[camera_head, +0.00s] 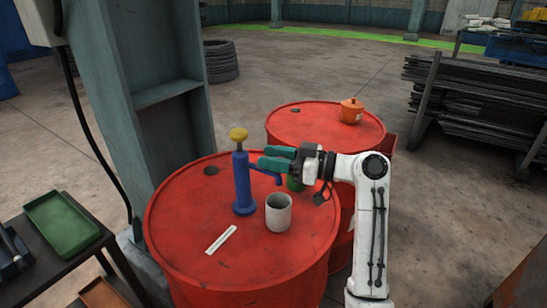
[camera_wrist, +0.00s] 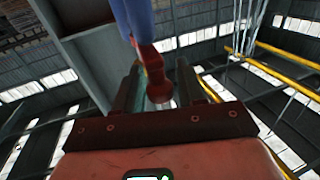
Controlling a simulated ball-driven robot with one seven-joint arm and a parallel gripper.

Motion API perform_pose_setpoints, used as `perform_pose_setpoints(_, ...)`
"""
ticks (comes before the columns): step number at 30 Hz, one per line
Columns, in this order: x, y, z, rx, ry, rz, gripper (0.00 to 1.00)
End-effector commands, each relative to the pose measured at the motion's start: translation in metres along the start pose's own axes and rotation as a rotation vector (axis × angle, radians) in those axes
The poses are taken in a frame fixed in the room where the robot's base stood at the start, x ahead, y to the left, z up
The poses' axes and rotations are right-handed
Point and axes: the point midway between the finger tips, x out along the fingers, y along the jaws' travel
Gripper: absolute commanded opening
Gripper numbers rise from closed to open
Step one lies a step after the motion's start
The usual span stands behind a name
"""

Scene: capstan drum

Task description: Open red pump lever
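A blue pump (camera_head: 243,186) with a yellow knob (camera_head: 238,134) stands upright on the near red drum (camera_head: 180,215). Its blue spout (camera_head: 267,176) points right. My gripper (camera_head: 267,158) has teal fingers and reaches in from the right, just beside the pump's upper body. In the wrist view, the red lever (camera_wrist: 152,60) hangs from the blue pump body (camera_wrist: 133,18) and lies between my two open fingers. A gap shows on each side of it. In the head view I cannot make out the lever; my fingers probably cover it.
A grey cup (camera_head: 278,213) and a white strip (camera_head: 221,239) lie on the near drum. A green object (camera_head: 295,184) is partly hidden beneath my gripper. A second red drum (camera_head: 300,122) behind carries an orange pot (camera_head: 351,111). A steel column (camera_head: 130,90) stands left.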

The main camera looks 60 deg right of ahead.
Motion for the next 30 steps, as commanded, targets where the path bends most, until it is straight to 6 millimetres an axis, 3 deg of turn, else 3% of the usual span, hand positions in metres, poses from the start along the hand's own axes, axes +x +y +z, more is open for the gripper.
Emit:
perform_pose_setpoints(3,0.000,0.000,0.000,0.000,0.000,0.000,0.50)
perform_pose_setpoints(14,-0.009,0.001,0.001,0.000,0.002,0.003,0.50)
perform_pose_setpoints(30,-0.098,0.001,0.001,-0.001,0.001,0.003,0.50)
